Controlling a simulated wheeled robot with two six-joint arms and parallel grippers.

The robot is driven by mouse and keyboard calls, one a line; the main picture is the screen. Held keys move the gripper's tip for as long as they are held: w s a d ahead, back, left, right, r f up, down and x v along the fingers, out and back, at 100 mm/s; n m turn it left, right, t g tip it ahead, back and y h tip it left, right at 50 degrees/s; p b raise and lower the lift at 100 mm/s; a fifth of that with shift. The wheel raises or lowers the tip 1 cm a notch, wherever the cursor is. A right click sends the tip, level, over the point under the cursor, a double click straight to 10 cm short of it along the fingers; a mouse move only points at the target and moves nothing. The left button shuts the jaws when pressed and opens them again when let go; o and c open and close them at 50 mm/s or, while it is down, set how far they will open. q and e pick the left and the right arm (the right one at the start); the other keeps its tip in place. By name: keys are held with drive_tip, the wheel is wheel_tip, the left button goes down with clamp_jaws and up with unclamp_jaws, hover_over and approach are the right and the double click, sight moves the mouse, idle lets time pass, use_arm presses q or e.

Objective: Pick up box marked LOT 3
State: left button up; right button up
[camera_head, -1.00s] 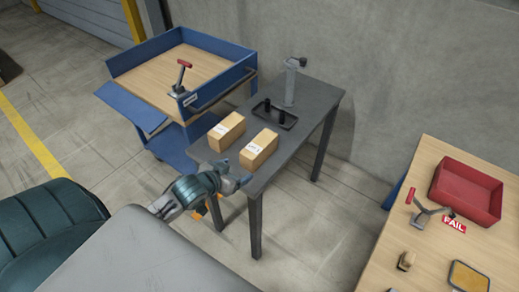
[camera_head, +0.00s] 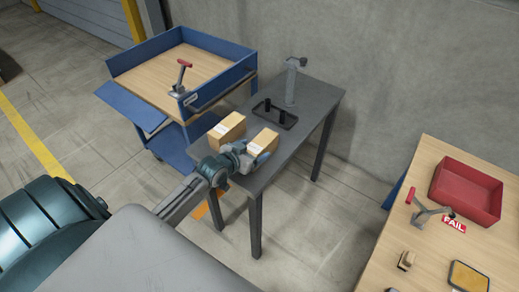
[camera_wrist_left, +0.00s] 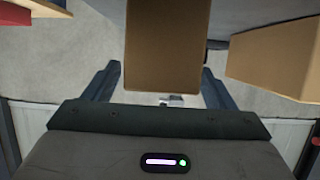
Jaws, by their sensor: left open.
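Two cardboard boxes with white labels stand side by side on a dark grey table. The labels are too small to read, so I cannot tell which is LOT 3. The right box (camera_head: 266,138) is partly hidden by my left gripper (camera_head: 250,154), which is open at its near end. In the left wrist view this box (camera_wrist_left: 165,45) lies between the two spread fingers, with gaps at both sides. The left box (camera_head: 227,128) stands beside it, clear of the gripper; it shows at the right of the wrist view (camera_wrist_left: 275,50). My right gripper is not in view.
A black tray with two posts (camera_head: 275,114) and a grey upright stand (camera_head: 291,85) are behind the boxes on the grey table (camera_head: 318,98). A blue cart (camera_head: 168,62) adjoins at the left. A wooden bench with a red bin (camera_head: 466,191) is at the right.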

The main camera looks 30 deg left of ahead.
use_arm(q)
drive_tip(key=shift+x, duration=1.15)
drive_tip(key=c, duration=1.4)
drive_tip(key=shift+r, duration=0.2)
